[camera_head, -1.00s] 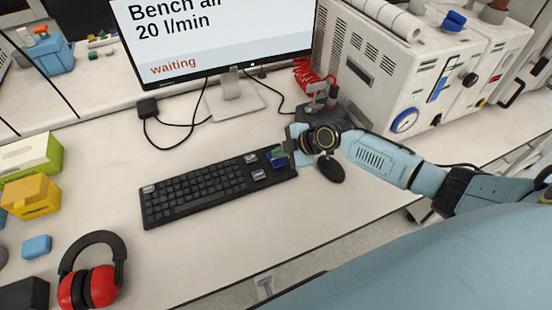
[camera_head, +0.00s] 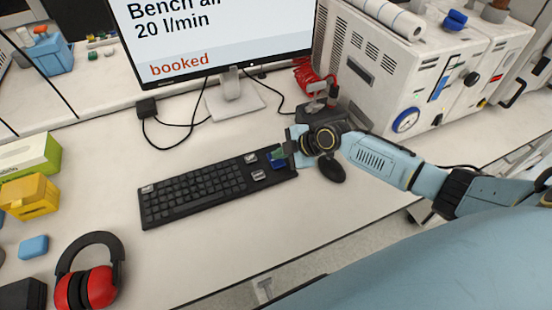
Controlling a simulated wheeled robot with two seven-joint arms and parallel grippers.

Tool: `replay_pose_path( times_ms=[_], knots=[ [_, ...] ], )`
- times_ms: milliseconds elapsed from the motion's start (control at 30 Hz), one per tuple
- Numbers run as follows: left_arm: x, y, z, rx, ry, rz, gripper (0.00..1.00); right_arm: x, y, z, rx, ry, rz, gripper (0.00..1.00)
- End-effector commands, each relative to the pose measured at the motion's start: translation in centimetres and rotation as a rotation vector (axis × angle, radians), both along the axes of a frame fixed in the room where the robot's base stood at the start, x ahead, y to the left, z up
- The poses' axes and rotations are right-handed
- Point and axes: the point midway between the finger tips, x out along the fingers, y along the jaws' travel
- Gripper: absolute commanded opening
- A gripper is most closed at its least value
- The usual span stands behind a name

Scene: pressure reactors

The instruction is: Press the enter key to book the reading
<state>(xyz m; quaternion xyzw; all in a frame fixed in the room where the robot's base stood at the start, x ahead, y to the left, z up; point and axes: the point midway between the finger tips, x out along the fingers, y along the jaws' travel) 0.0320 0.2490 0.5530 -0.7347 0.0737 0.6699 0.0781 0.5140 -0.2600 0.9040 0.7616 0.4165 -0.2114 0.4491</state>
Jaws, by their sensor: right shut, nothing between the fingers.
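A black keyboard (camera_head: 200,194) lies on the white bench below a monitor (camera_head: 215,35). The monitor reads "Bench air 20 l/min" in part, with the word "booked" in red under it. My right gripper (camera_head: 279,157) is shut and empty over the right end of the keyboard, at a blue key (camera_head: 277,163) there. The gripper hides part of this key, and I cannot tell whether the fingertips touch it. My left gripper is not in view.
A black mouse (camera_head: 331,169) lies under my right wrist. Red ear defenders (camera_head: 88,285), a yellow box (camera_head: 32,197) and a blue block (camera_head: 34,247) lie at the left. A white instrument (camera_head: 385,75) stands at the right. The bench in front of the keyboard is clear.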

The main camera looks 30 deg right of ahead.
Motion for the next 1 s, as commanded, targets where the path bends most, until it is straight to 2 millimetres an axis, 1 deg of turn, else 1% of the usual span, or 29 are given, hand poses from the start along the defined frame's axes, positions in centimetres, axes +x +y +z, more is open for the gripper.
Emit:
replay_pose_path(
  times_ms=[300,600,1000],
  knots=[
    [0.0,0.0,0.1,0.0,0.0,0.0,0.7,-0.1,0.0,0.1,-0.001,0.001,0.0,0.0],
    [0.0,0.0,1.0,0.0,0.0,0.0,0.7,0.0,0.0,1.5,-0.001,0.001,0.001,0.0],
    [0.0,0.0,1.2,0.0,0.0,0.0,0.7,0.0,0.0,1.8,0.0,0.001,0.001,0.0]
  ],
)
